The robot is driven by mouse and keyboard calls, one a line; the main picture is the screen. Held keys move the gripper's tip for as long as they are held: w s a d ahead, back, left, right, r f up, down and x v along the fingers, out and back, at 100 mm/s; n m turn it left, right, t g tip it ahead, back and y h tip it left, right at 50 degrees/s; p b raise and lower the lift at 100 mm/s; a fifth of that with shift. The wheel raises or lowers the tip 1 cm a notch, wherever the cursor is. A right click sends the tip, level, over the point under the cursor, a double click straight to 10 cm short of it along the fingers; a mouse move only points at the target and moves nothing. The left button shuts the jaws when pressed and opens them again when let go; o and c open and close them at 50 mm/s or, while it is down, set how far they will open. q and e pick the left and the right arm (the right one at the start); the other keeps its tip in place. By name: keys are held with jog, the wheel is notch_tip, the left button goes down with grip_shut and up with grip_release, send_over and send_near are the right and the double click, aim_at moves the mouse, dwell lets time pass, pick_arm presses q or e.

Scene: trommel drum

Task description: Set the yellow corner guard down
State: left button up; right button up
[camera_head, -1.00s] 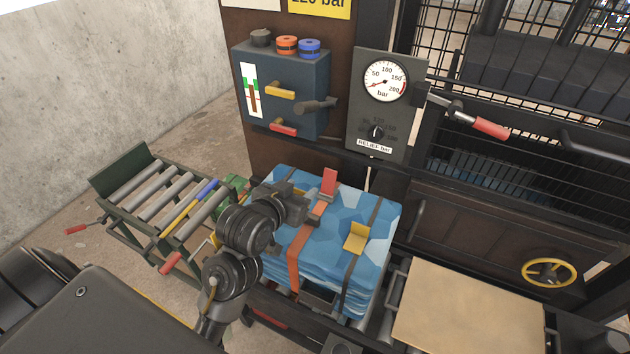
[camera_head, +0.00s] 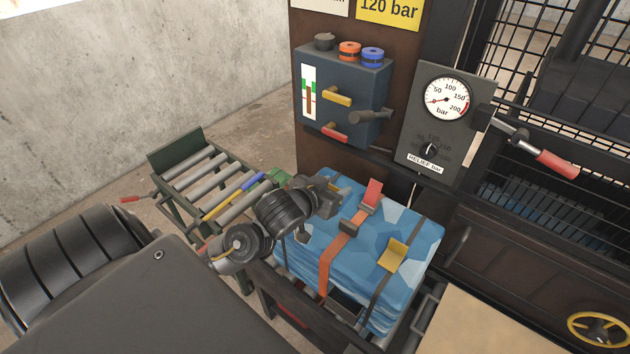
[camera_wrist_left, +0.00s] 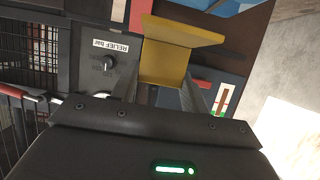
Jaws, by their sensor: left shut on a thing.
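My left gripper (camera_head: 328,201) is over the far left part of the blue bale (camera_head: 405,225). In the left wrist view its two fingers (camera_wrist_left: 163,95) are shut on a bent yellow corner guard (camera_wrist_left: 166,62). Another yellow corner guard (camera_head: 393,255) sits on the bale under a dark strap, right of the orange strap (camera_head: 340,252). My right gripper is not in view.
A roller conveyor (camera_head: 205,180) stands left of the bale. Behind are a blue-grey valve box (camera_head: 345,90) with levers and a gauge panel (camera_head: 440,120). A red-handled lever (camera_head: 555,164) juts out at right. A tan board (camera_head: 485,325) lies front right.

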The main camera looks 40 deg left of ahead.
pick_arm(q)
jog(key=w+a+f, duration=0.1)
jog(key=a+f, duration=0.1)
jog(key=a+f+b, duration=0.1)
jog(key=a+f, duration=0.1)
jog(key=a, duration=0.1)
jog(key=w+a+f, duration=0.1)
jog(key=a+f, duration=0.1)
jog(key=shift+w+a+f+b, duration=0.2)
jog(key=shift+w+f+b, duration=0.1)
jog(key=shift+w+b, duration=0.1)
jog(key=shift+w+a+f, duration=0.1)
jog(key=shift+a+f, duration=0.1)
jog(key=shift+a, duration=0.1)
jog(key=shift+b, duration=0.3)
jog(key=shift+a+f+b, duration=0.2)
jog(key=shift+f+b, duration=0.1)
jog(key=shift+f, duration=0.1)
jog(key=f+b, duration=0.1)
jog(key=b, duration=0.1)
jog(key=f+b, duration=0.2)
jog(key=shift+w+a+f, duration=0.15)
jog(key=shift+a+f, duration=0.05)
jog(key=shift+f, duration=0.05)
jog(key=shift+r, duration=0.2)
